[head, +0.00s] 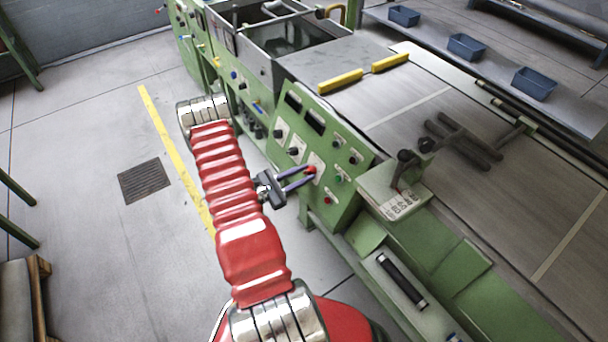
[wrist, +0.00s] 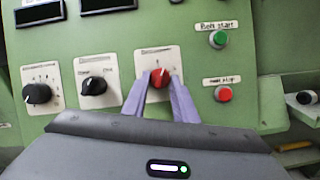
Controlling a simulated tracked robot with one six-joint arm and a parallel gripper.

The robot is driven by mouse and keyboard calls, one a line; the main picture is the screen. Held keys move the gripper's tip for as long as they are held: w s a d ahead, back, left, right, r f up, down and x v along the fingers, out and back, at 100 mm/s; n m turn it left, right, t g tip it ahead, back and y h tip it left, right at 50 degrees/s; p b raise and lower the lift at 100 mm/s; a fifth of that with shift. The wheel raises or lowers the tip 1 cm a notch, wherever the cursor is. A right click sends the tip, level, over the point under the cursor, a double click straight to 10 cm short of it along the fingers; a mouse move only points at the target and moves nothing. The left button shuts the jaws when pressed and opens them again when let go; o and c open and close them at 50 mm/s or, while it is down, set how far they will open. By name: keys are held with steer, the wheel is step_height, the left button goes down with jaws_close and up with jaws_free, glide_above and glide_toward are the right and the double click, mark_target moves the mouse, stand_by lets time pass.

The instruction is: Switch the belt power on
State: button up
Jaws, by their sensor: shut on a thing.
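The red rotary knob (wrist: 159,78) sits on a white plate (wrist: 150,57) on the green control panel (wrist: 200,15). It also shows in the head view (head: 311,169). My gripper (wrist: 159,84) is shut on this red knob, with one purple finger on each side. The gripper also shows at the panel in the head view (head: 309,174). The marks on the plate are too small to read surely, and the lower part of the plate is hidden behind the fingers.
Left of the red knob are two black knobs, one near (wrist: 94,87) and one farther left (wrist: 37,93). To the right are a green button (wrist: 218,39) labelled "Belt start" and a red button (wrist: 223,94) below it. A lever box (head: 395,190) stands right of the panel. Open floor lies left.

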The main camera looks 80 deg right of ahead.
steer(key=m+y, duration=0.1)
steer(key=m, duration=0.1)
steer(key=m+g, duration=0.1)
steer(key=m, duration=0.2)
steer(key=shift+w+d+y, duration=0.1)
steer(key=shift+w+y, duration=0.05)
steer(key=shift+y, duration=0.25)
steer(key=shift+r+m+g+y, duration=0.15)
steer(key=shift+m+y, duration=0.25)
steer(key=shift+m, duration=0.55)
steer(key=shift+f+m+g+y, duration=0.15)
steer(key=shift+m+y, duration=0.25)
steer(key=shift+m, duration=0.55)
steer(key=o, duration=1)
steer(key=shift+d+r, duration=0.1)
steer(key=shift+o, duration=0.2)
steer(key=shift+w, duration=0.15)
steer(key=f+v, duration=0.1)
steer(key=v, duration=1.2)
steer(key=shift+w+r, duration=0.3)
steer(key=shift+r, duration=0.15)
